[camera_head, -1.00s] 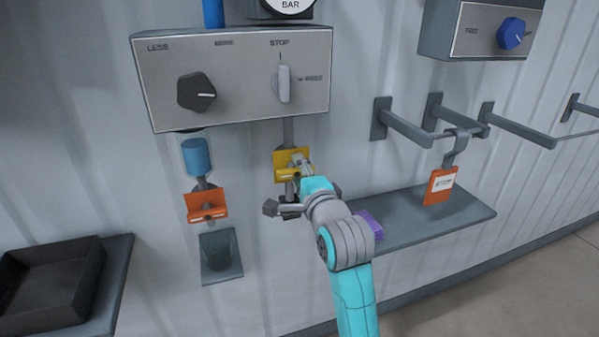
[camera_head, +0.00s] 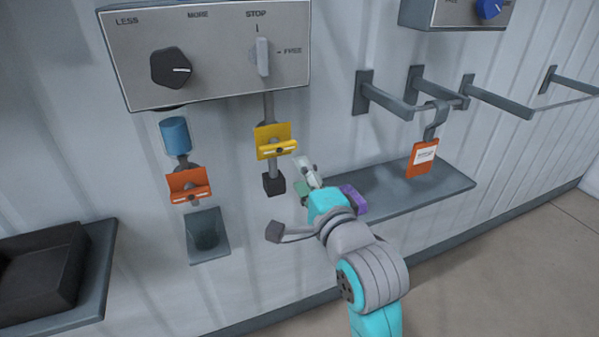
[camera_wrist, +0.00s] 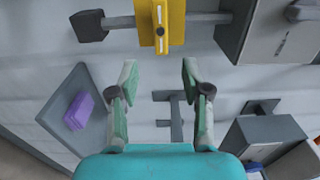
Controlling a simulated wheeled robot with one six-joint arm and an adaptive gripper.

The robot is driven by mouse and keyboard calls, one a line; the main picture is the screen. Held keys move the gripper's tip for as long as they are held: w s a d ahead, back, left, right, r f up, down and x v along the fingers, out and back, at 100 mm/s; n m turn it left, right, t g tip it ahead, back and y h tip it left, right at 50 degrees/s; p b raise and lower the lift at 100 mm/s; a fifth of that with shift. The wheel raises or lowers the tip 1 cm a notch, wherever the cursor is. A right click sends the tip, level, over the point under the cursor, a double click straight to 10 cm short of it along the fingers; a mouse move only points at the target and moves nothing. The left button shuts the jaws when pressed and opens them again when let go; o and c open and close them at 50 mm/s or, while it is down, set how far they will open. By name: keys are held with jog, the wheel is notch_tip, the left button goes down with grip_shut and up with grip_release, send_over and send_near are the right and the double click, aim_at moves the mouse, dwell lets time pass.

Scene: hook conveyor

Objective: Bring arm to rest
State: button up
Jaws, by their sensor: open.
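My gripper (camera_head: 304,176) is open and empty, held in front of the wall to the lower right of the yellow clip (camera_head: 272,142). In the wrist view my gripper (camera_wrist: 158,74) shows two spread fingers with nothing between them. The yellow clip (camera_wrist: 172,30) lies beyond the fingertips, apart from them. It sits on a grey rod below the control box, with a dark block (camera_head: 274,185) at the rod's lower end. My arm covers part of the shelf's left end.
A grey shelf (camera_head: 425,192) with a purple block (camera_head: 354,199) lies right of my gripper. Above it, wall pegs (camera_head: 515,103) stick out, and an orange tag (camera_head: 421,160) hangs there. Left are an orange clip (camera_head: 188,185), the control box (camera_head: 215,60) and a black tray (camera_head: 40,275).

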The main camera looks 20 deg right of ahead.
dwell(0.4)
jog(key=s+f+n+g, duration=0.1)
jog(key=s+f+n, duration=0.4)
jog(key=s+f, duration=0.5)
jog(key=s+f+n+g, duration=0.1)
jog(key=s+f+n, duration=0.45)
jog(key=f, duration=0.75)
jog(key=s+f+n, duration=0.2)
jog(key=s+n, duration=0.2)
jog(key=s, duration=0.9)
jog(key=s+f+n+g, duration=0.1)
jog(key=s+f+n, duration=0.2)
jog(key=s, duration=1)
jog(key=shift+s+a+f+n, duration=0.15)
jog(key=shift+a+n, duration=0.2)
jog(key=shift+a, duration=0.1)
